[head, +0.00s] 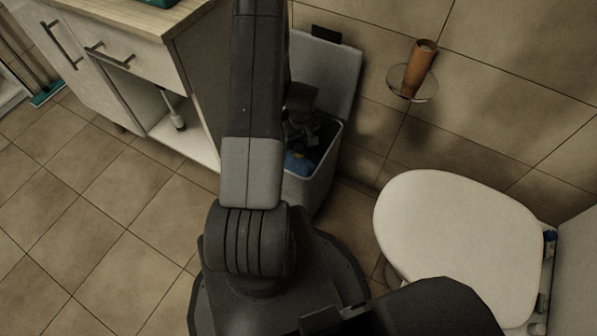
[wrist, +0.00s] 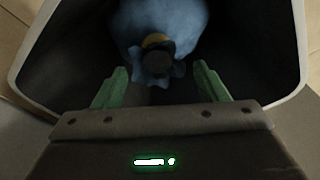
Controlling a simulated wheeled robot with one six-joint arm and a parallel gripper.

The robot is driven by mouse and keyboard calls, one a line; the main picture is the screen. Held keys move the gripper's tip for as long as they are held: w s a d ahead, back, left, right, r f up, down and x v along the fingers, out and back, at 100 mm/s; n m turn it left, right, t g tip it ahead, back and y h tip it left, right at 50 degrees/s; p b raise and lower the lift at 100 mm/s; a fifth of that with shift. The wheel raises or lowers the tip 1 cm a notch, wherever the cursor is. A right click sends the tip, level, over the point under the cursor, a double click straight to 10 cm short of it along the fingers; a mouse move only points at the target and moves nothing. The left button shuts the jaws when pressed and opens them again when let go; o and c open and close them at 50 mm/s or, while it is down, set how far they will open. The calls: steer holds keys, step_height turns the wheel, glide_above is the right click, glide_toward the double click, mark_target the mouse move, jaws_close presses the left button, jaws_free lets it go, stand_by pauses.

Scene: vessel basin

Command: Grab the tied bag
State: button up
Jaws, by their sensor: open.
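The tied bag (wrist: 160,25) is blue and sits inside the grey bin, with a yellow tie around its gathered neck and a dark round end facing my wrist camera. In the head view the bag (head: 299,162) shows only as a small blue patch, mostly hidden by my arm and the bin wall. In the head view my gripper (head: 301,130) is at the bin's opening, dark and partly hidden. I cannot tell the exact gap to the knot.
The bin (head: 325,175) has its lid (head: 335,70) raised against the tiled wall. A wooden-topped cabinet (head: 185,80) stands close on the left. A toilet (head: 455,240) is on the right. A brown cup (head: 420,68) sits in a wall holder. Floor at left is clear.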

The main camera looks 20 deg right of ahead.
mark_target(299, 164)
steer(key=f, duration=0.2)
steer(key=f+b, duration=0.1)
steer(key=f, duration=0.3)
steer(key=shift+w+b, duration=0.3)
steer(key=shift+b, duration=0.1)
steer(key=shift+r, duration=0.15)
jaws_close()
